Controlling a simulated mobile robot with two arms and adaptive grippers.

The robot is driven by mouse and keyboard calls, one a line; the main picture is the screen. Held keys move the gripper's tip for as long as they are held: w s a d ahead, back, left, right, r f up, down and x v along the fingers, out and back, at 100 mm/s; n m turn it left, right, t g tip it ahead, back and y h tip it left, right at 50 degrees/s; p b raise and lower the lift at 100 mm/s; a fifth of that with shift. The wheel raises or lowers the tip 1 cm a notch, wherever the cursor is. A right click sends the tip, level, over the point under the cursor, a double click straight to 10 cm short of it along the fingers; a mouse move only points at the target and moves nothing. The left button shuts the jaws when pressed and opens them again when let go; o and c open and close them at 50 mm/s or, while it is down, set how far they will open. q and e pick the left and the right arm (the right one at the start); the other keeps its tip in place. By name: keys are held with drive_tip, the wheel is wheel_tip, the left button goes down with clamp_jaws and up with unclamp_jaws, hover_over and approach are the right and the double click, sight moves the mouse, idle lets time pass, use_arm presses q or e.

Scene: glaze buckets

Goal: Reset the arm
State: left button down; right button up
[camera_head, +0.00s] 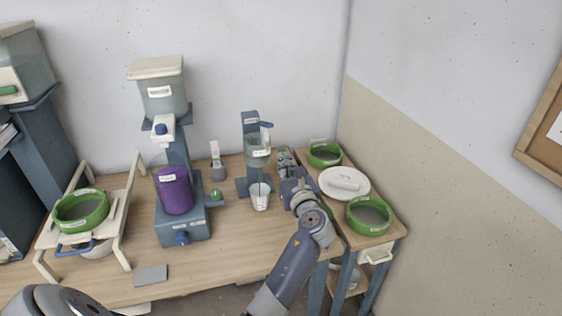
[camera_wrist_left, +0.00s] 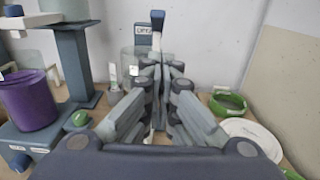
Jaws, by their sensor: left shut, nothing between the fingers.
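My left gripper (camera_head: 285,160) is shut and empty over the back right of the wooden table, just right of a small dispenser (camera_head: 251,125) with a clear vessel. In the left wrist view its fingers (camera_wrist_left: 156,68) are together, in front of the dispenser (camera_wrist_left: 142,35), hiding part of it. A white cup (camera_head: 260,199) stands below the clear vessel. A purple bucket (camera_head: 174,190) sits on the blue-grey stand of a larger hopper (camera_head: 161,92); the bucket also shows in the left wrist view (camera_wrist_left: 28,100). My right gripper is not in view.
Right of my gripper, a side table holds a white round lid (camera_head: 333,191) and two green-rimmed sieves (camera_head: 369,222) (camera_head: 324,160). Another green sieve (camera_head: 80,218) sits on a white rack at left. The table's front middle (camera_head: 225,255) is clear.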

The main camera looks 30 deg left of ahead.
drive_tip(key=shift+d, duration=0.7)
